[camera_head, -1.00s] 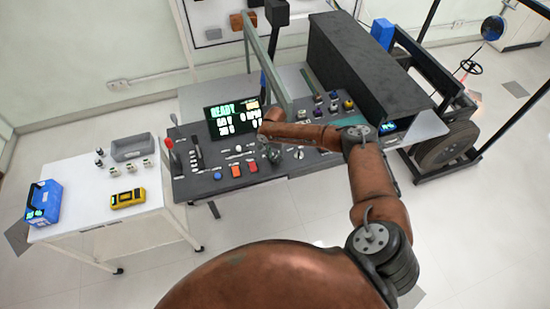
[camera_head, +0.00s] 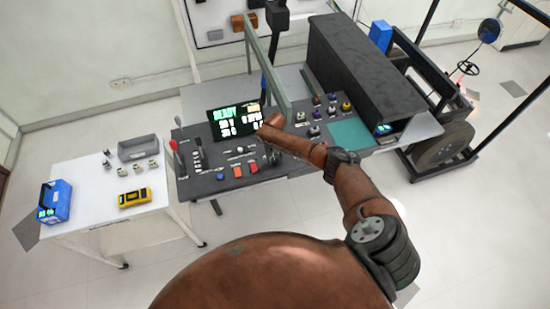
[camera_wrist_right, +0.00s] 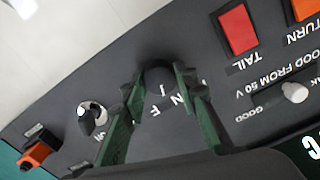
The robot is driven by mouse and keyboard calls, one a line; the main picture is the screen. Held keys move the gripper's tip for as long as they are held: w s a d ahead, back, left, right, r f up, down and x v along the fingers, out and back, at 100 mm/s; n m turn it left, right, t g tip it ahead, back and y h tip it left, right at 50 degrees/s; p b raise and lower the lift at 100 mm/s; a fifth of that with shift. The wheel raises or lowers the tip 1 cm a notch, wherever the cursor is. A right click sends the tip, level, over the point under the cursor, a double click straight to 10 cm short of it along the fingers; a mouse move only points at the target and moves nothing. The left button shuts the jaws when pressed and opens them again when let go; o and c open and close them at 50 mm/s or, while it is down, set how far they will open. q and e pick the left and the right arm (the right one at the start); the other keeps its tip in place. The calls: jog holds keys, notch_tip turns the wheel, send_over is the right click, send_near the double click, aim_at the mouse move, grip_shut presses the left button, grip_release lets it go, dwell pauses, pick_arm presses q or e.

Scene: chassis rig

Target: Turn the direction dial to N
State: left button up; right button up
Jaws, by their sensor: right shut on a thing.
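The direction dial (camera_wrist_right: 160,77) is a dark round knob on the grey control panel (camera_wrist_right: 60,105), in the upper middle of the right wrist view. A pale mark shows on it, and the letters N and F are printed beside it, upside down in this view. My right gripper (camera_wrist_right: 158,88) has its two green fingers on either side of the knob and is shut on it. In the head view my right gripper (camera_head: 271,154) is at the panel's front right, and the dial is hidden there. My left gripper is not in view.
A red TAIL button (camera_wrist_right: 238,29), an orange TURN button (camera_wrist_right: 304,8), a white-tipped lever (camera_wrist_right: 294,92) and a silver key-like switch (camera_wrist_right: 92,115) are near the dial. A display (camera_head: 235,122) reads READY. A white side table (camera_head: 95,190) stands left.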

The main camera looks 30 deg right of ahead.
aim_at(275, 160)
jog(key=shift+n, duration=1.5)
jog(key=o, duration=1.2)
jog(key=shift+c, duration=0.2)
notch_tip(275, 160, up, 12)
